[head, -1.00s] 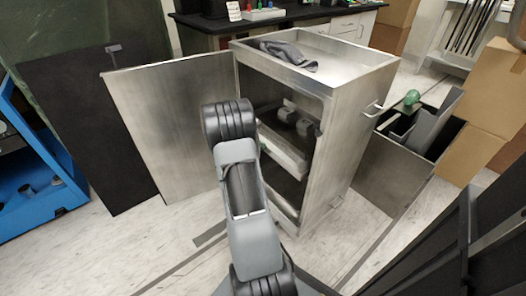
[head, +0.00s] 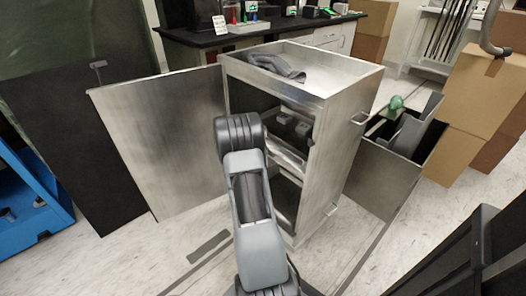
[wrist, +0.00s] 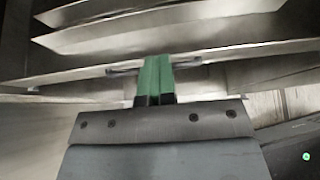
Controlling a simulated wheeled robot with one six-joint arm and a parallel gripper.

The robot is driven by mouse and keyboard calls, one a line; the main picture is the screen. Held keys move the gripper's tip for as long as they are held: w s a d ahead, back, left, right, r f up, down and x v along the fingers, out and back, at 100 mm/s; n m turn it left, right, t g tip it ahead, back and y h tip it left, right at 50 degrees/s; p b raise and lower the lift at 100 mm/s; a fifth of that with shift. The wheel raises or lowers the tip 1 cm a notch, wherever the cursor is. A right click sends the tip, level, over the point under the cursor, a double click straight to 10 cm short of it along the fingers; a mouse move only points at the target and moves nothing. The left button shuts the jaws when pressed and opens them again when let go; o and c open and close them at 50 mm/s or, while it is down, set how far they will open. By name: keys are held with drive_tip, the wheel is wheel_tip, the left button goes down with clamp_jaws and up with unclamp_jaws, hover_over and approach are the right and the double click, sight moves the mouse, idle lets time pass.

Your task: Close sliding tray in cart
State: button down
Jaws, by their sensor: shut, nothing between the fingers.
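The metal cart (head: 338,150) stands upright in the head view, its front open. The sliding tray (head: 289,158) shows inside it, partly hidden by my arm, with small grey objects on it. In the wrist view several pale metal edges run across the top. One broad edge (wrist: 230,52) lies right at my fingertips. My gripper (wrist: 157,62) has green fingers pressed together with nothing between them. It points into the cart; whether it touches the edge I cannot tell. In the head view my arm hides the gripper.
The cart's door (head: 165,140) is swung open to the left. A grey cloth (head: 276,66) lies on the cart's top. A bin (head: 405,135) stands right of the cart, boxes (head: 470,110) beyond it, a blue frame (head: 30,190) at far left. Floor in front is partly clear.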

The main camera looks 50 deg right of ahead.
drive_tip(key=shift+d+r, duration=0.25)
drive_tip(key=a+f+p+v, duration=0.1)
drive_tip(key=f+p+v, duration=0.1)
drive_tip(key=v, duration=1.1)
drive_tip(key=shift+w+a+p, duration=0.2)
drive_tip(key=shift+a+p, duration=0.3)
drive_tip(key=shift+p, duration=0.15)
drive_tip(key=s+a+r+m+t+y+p, duration=0.1)
drive_tip(key=s+a+r+m+y+p, duration=0.3)
drive_tip(key=a+r+p, duration=0.5)
drive_tip(key=s+a+r+m+t+y+p, duration=0.2)
drive_tip(key=a+r+p, duration=0.7)
drive_tip(key=r, duration=0.9)
drive_tip(key=s+a+r+m+t+y+p, duration=0.2)
drive_tip(key=s+a+r+m+y+p, duration=0.4)
drive_tip(key=a+r+m+p, duration=0.4)
drive_tip(key=s+a+r, duration=0.1)
drive_tip(key=a+r, duration=0.2)
drive_tip(key=a, duration=0.1)
drive_tip(key=shift+a+r, duration=0.15)
drive_tip(key=shift+r, duration=0.2)
